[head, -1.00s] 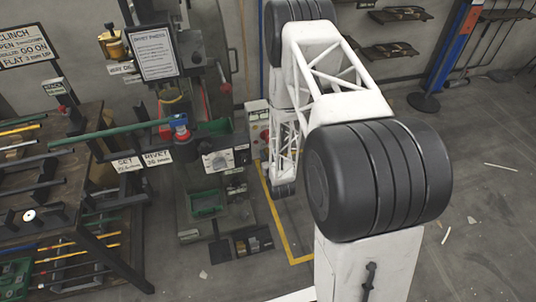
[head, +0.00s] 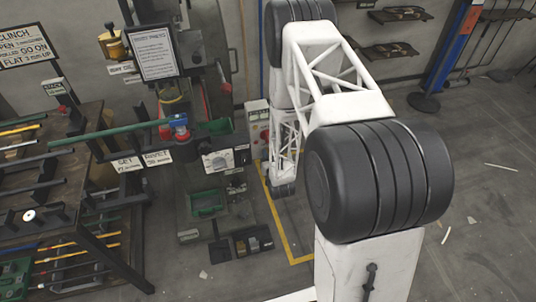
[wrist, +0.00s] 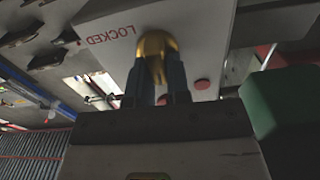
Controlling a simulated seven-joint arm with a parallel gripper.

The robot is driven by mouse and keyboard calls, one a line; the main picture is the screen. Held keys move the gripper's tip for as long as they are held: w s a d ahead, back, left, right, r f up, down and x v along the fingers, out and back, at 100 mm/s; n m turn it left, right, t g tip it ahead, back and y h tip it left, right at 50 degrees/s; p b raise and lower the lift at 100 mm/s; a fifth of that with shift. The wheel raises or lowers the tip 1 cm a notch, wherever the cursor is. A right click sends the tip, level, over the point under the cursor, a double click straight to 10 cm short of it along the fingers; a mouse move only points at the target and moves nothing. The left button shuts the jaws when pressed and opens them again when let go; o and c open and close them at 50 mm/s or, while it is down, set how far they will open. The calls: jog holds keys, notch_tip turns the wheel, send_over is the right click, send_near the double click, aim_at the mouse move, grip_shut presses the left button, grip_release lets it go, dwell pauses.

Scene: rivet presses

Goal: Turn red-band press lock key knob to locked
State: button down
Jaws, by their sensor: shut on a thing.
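In the wrist view my gripper (wrist: 158,85) has its two dark fingers closed around a brass-yellow key knob (wrist: 155,48). The knob stands against a pale lock plate (wrist: 205,45) and its top rises a little above the fingers. The red word LOCKED is printed on the plate to the left of the knob and appears upside down. A red dot sits at the right of the knob and another beside the fingers. The fingers hide part of the knob, and I cannot tell its exact angle. In the head view my gripper and the knob are hidden by my arm.
A green block-like part (wrist: 275,105) is close at the right of my gripper in the wrist view. In the head view a rivet press with a sign (head: 154,52) stands left of my arm, beside a grey control box (head: 258,118).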

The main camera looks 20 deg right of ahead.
jog(key=m, duration=1.1)
jog(key=d+f+m, duration=0.1)
jog(key=m, duration=0.5)
jog(key=shift+f, duration=0.1)
jog(key=shift+m, duration=0.3)
dwell(0.3)
jog(key=c, duration=1.1)
grip_release()
jog(key=shift+s, duration=0.2)
